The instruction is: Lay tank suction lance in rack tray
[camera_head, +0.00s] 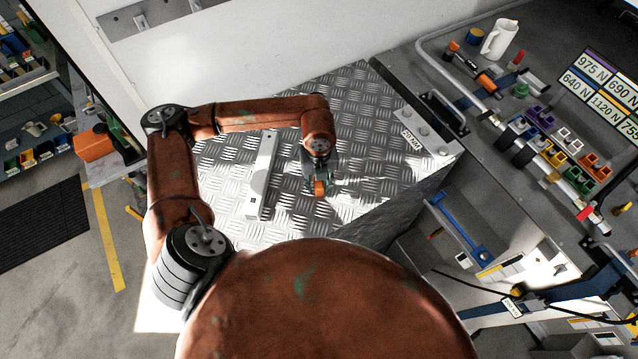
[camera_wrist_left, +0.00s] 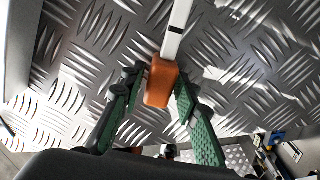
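My left gripper (camera_head: 319,182) is over the diamond-plate bench top. In the left wrist view its two green-padded fingers (camera_wrist_left: 160,88) stand close on both sides of an orange block (camera_wrist_left: 160,82), and appear to touch it. A thin white bar with a dark band (camera_wrist_left: 177,32) runs on from the block; together they look like the suction lance. The orange end (camera_head: 320,188) also shows in the head view, with the rest mostly hidden by the gripper. Whether it is lifted clear is hard to tell. I cannot surely identify the rack tray. My right gripper is out of view.
A flat white bar (camera_head: 262,178) lies on the plate bench (camera_head: 370,150), left of the gripper. A labelled panel (camera_head: 428,138) borders the bench's right edge. Beyond are coloured clips (camera_head: 560,150), a white jug (camera_head: 499,39) and a blue-framed fixture (camera_head: 458,230). Bare plate surrounds the gripper.

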